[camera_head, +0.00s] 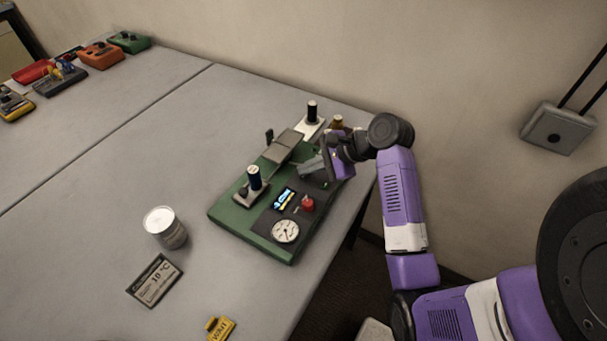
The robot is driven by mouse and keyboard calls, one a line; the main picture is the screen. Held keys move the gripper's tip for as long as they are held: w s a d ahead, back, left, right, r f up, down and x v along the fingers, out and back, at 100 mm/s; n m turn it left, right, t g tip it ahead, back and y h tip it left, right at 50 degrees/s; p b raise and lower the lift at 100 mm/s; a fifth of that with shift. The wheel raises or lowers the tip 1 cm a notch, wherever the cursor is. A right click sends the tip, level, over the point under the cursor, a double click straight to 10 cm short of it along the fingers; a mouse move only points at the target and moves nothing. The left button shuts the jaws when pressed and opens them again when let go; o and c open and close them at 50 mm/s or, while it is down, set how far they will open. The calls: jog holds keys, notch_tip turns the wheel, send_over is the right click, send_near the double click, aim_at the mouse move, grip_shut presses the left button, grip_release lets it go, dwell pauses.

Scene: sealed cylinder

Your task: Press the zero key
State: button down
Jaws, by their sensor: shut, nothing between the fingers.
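A green instrument board (235,217) lies on the grey table near its right edge. On its dark panel are a lit blue display (284,198), a red button (308,204) and a round white dial (286,231). My gripper (313,166) is shut and empty over the right rear part of the board, pointing left. It is too small to tell whether it touches anything. I cannot read a zero key label; the panel part under my gripper is partly hidden.
A yellow tag (219,329) lies at the front. Black-topped posts (254,178) rise from the board. Several coloured devices (100,55) sit at the far left. The table's middle is clear.

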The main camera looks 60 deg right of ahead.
aim_at(307, 178)
jog(key=shift+f, duration=0.25)
dwell(0.4)
jog(key=shift+r, duration=0.15)
jog(key=shift+r+p, duration=0.7)
jog(key=shift+p, duration=0.65)
jog(key=shift+r+p, duration=0.4)
jog(key=shift+r, duration=2.05)
